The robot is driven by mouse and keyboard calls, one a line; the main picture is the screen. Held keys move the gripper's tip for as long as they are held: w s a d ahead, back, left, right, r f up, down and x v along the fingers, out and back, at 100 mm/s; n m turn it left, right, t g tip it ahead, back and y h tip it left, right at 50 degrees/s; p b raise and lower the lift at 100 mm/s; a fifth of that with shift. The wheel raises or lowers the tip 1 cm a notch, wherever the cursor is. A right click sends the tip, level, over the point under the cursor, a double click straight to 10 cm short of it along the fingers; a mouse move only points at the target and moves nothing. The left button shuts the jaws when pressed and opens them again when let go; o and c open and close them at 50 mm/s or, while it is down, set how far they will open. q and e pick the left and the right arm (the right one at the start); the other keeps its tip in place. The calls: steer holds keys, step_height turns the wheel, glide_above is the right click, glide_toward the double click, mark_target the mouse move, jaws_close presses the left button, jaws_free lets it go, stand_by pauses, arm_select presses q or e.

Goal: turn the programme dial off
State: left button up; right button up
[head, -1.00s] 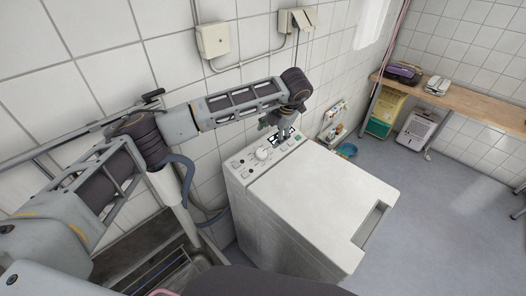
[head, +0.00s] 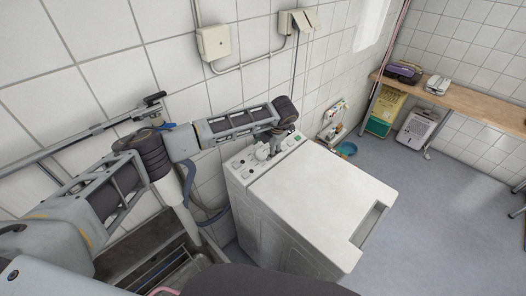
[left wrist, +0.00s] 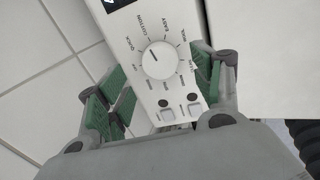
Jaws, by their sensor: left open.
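The white programme dial (head: 262,152) is on the control panel at the back of the white top-loading washing machine (head: 320,200). In the left wrist view the round dial (left wrist: 160,60) is ringed by printed words such as QUICK, COTTON, EASY and WOOL. A small dark mark shows on its face; which word it points to is unclear. My left gripper (head: 276,145) is over the panel by the dial. In the left wrist view its open green-padded fingers (left wrist: 152,84) lie on either side of the dial, with gaps. My right gripper is out of view.
Two square buttons (left wrist: 180,109) sit below the dial on the panel. The tiled wall with a junction box (head: 213,42) rises close behind the machine. A metal sink (head: 150,262) is at its left. Open floor (head: 440,215) lies to the right.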

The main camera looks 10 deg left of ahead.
mark_target(263, 153)
arm_select(q)
steer(key=x, duration=0.3)
steer(key=shift+w+a+f, duration=0.1)
steer(key=shift+a+f, duration=0.05)
steer(key=shift+f, duration=0.45)
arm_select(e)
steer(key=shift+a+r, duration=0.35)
arm_select(q)
steer(key=c, duration=1)
steer(key=shift+c, duration=0.2)
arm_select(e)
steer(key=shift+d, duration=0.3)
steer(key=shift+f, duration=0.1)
